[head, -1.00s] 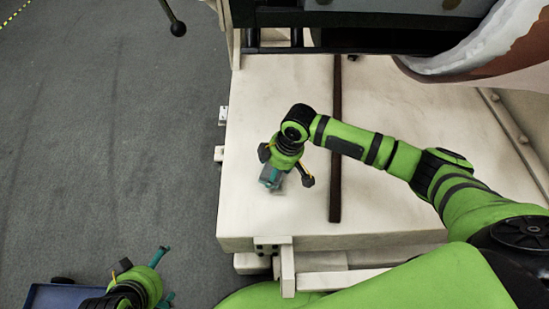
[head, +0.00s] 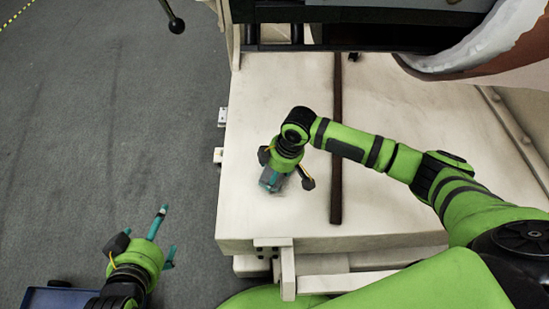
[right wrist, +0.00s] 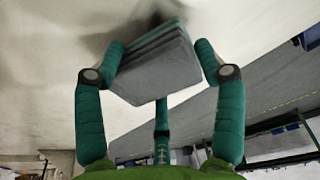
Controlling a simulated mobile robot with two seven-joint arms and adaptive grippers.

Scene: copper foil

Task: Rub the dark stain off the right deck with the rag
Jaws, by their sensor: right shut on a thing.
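The cream right deck (head: 285,100) spreads under my right arm. My right gripper (head: 271,181) points down at its front left part. In the right wrist view, the teal fingers of my right gripper (right wrist: 160,68) are shut on a folded grey rag (right wrist: 157,72). The rag is against or just over the deck; I cannot tell exact contact. A dark smudge, stain and perhaps shadow, (right wrist: 135,27) shows beside the rag, which partly hides it. My left gripper (head: 164,238) is open and empty, over the grey floor left of the deck.
A dark strip (head: 336,150) runs along the deck, right of my right gripper. A dark machine frame (head: 390,40) and a rounded white and brown body (head: 475,50) bound the back. A blue box or cart (head: 55,298) is at the lower left.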

